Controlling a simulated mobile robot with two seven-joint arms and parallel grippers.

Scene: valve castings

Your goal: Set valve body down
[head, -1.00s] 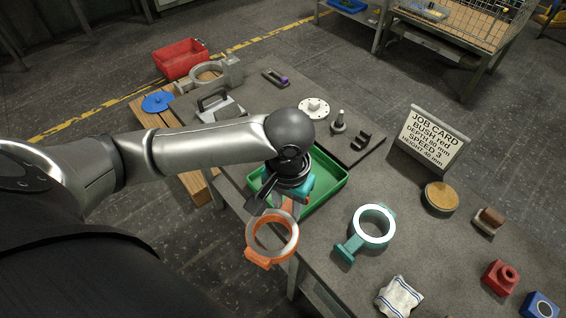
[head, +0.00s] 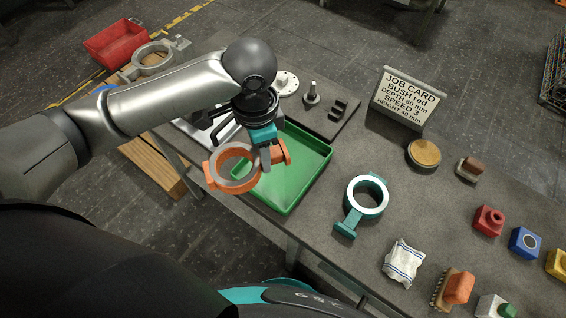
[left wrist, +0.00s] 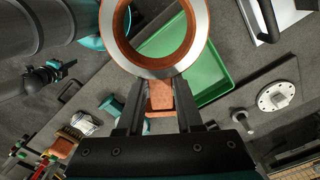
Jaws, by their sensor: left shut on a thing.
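My left gripper (head: 266,156) is shut on the orange valve body (head: 234,187), a ring with a bright machined face and side lugs. In the head view it overlaps the left part of the green tray (head: 306,186) and appears held above it. The left wrist view shows the ring (left wrist: 155,68) beyond the fingers, with one lug between them. A teal valve body (head: 366,201) lies on the table (head: 322,232), right of the tray. A dark part with teal bits, apparently my right gripper (left wrist: 62,69), shows small in the left wrist view; its jaws are unclear.
A dark fixture plate (head: 322,121) lies behind the tray. The job card (head: 407,98) stands at the back. A cloth (head: 404,262), a brush (head: 455,288) and coloured blocks (head: 489,221) lie to the right. Bare table surrounds the teal valve body.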

